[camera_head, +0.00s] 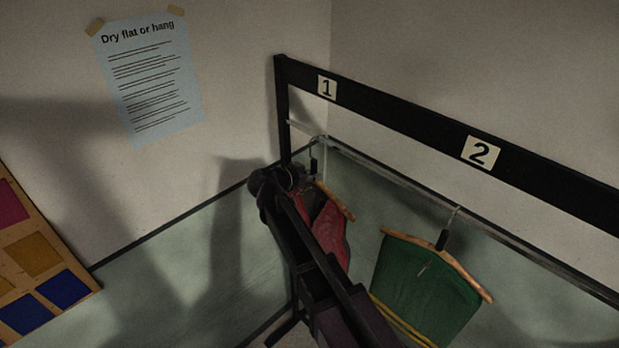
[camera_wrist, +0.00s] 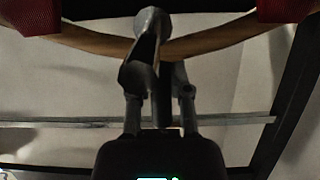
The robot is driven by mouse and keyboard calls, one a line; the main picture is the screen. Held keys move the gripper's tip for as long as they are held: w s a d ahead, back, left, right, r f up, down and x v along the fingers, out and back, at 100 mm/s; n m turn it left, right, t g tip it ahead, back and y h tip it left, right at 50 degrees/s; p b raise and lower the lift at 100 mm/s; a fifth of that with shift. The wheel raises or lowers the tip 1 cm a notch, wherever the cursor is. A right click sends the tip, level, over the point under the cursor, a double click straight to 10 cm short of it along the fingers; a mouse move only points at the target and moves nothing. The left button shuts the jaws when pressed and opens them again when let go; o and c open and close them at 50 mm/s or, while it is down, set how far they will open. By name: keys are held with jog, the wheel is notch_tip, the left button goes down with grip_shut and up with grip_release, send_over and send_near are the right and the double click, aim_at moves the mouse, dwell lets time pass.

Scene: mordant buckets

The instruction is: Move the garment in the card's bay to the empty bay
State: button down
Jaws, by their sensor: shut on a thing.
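A red garment (camera_head: 329,230) hangs on a wooden hanger (camera_head: 336,201) below number plate 1 (camera_head: 327,87). My gripper (camera_head: 292,182) is at this hanger, partly hidden by my arm. In the wrist view, the gripper (camera_wrist: 157,75) is shut on the middle of the hanger (camera_wrist: 210,42), with red cloth (camera_wrist: 285,10) at both upper corners. I cannot tell whether its hook rests on the rail. A green garment (camera_head: 421,286) hangs on another wooden hanger (camera_head: 464,272) below number plate 2 (camera_head: 481,153). No bay card is clearly seen.
The metal rail (camera_head: 400,184) runs under a black beam (camera_head: 400,119) and shows in the wrist view (camera_wrist: 235,120). A post stands at its left end. A blue "Dry flat or hang" sheet (camera_head: 150,85) is on the wall. A swatch board (camera_head: 75,262) is at the left.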

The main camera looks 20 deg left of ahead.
jog(key=shift+b+x, duration=1.05)
jog(key=shift+x, duration=1.7)
jog(key=shift+c, duration=2.4)
grip_release()
jog(key=shift+s+a, duration=0.1)
jog(key=shift+a, duration=0.05)
